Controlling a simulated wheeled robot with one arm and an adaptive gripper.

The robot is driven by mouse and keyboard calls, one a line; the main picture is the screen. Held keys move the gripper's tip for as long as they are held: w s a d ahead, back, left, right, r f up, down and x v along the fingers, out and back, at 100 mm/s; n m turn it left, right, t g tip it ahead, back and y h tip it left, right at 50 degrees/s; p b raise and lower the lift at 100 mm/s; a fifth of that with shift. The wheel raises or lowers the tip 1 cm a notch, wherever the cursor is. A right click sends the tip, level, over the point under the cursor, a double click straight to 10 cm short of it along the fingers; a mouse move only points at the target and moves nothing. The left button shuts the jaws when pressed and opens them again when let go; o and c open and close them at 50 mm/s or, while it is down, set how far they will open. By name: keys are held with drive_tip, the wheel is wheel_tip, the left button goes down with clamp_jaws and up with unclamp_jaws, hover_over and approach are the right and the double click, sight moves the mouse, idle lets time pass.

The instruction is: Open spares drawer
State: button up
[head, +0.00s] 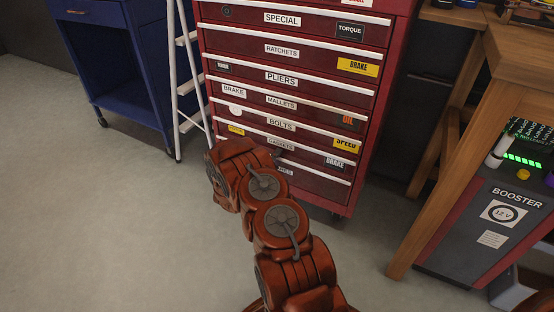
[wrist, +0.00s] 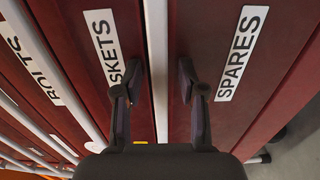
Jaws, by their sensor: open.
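The spares drawer (wrist: 222,120) is a dark red front with a white SPARES label in the wrist view. In the head view it is the lowest drawer (head: 320,187) of a red tool cabinet, partly hidden behind my arm, and looks shut. Its white edge handle (wrist: 158,40) runs between the SPARES and GASKETS fronts. My gripper (wrist: 158,85) is open, with one dark finger on each side of this handle strip. I cannot tell whether the fingers touch it. In the head view my arm hides most of the gripper.
The gaskets drawer (wrist: 118,20) is just above and looks shut, like the other drawers. A white ladder (head: 187,75) and a blue cart (head: 130,60) stand left of the cabinet. A wooden table (head: 470,150) and a booster unit (head: 480,225) stand at right. Floor at left is clear.

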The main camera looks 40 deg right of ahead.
drive_tip(key=shift+c, duration=0.4)
clamp_jaws()
